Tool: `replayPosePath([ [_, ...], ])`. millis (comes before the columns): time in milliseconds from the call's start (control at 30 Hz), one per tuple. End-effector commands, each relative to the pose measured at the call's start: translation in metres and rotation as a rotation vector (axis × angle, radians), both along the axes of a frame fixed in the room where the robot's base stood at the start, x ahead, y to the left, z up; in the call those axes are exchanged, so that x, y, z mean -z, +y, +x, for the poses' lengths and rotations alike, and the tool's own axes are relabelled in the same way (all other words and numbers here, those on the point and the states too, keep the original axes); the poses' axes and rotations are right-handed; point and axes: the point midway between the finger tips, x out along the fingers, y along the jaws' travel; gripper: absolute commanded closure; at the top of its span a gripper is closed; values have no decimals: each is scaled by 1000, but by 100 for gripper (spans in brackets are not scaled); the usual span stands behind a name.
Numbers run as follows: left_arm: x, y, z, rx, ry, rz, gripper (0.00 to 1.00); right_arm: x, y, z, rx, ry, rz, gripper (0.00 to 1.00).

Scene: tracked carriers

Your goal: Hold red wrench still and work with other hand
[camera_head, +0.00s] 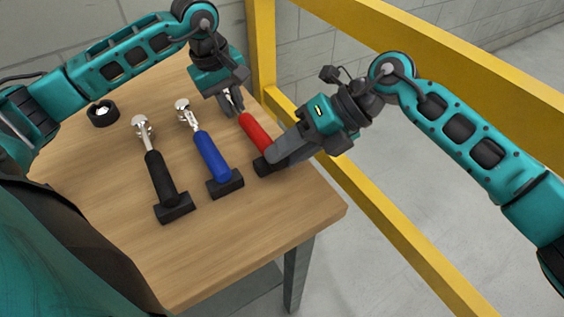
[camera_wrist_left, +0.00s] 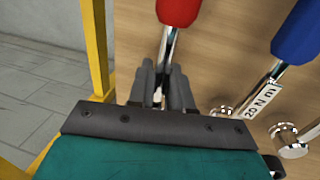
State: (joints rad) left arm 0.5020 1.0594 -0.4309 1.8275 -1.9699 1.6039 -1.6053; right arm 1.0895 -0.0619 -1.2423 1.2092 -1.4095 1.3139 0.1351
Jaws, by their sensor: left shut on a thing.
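The red wrench (camera_head: 254,131) stands at the right of the row on the wooden table, with a red handle and a black block (camera_head: 263,167) at its near end. My left gripper (camera_head: 231,104) is shut on its metal shaft near the far end. In the left wrist view the fingers (camera_wrist_left: 161,80) close around the shaft (camera_wrist_left: 168,42), below the red handle (camera_wrist_left: 178,10). My right gripper (camera_head: 276,160) is at the near end of the red handle, beside the black block. Its fingers overlap, so its opening and any contact are unclear.
A blue wrench (camera_head: 211,157) and a black wrench (camera_head: 160,178) lie to the left. A black ring-shaped object (camera_head: 103,113) is at the table's left. Yellow rails (camera_head: 365,205) run along the right side. The front of the table (camera_head: 240,225) is clear.

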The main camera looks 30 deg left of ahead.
Motion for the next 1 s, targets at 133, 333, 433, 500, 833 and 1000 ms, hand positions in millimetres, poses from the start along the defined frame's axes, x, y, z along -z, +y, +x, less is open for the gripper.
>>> replayPosePath([
  [133, 0, -1, 0, -1, -2, -2, 100, 9, 0, -6, -10, 8, -16, 55],
  [333, 0, 0, 1, -2, -4, -3, 100, 4, -6, -1, -10, 7, -19, 55],
  [433, 0, 0, 1, -3, -3, -2, 100, -3, -12, 5, -7, 5, -18, 55],
  [500, 0, 0, 1, -3, -4, -1, 100, -9, -17, 9, -5, 4, -16, 55],
  [833, 0, 1, 1, -4, -3, -1, 100, -28, -30, 20, -5, 3, -12, 55],
  [1000, 0, 1, 1, -4, -4, -1, 100, -28, -30, 20, -5, 3, -10, 55],
])
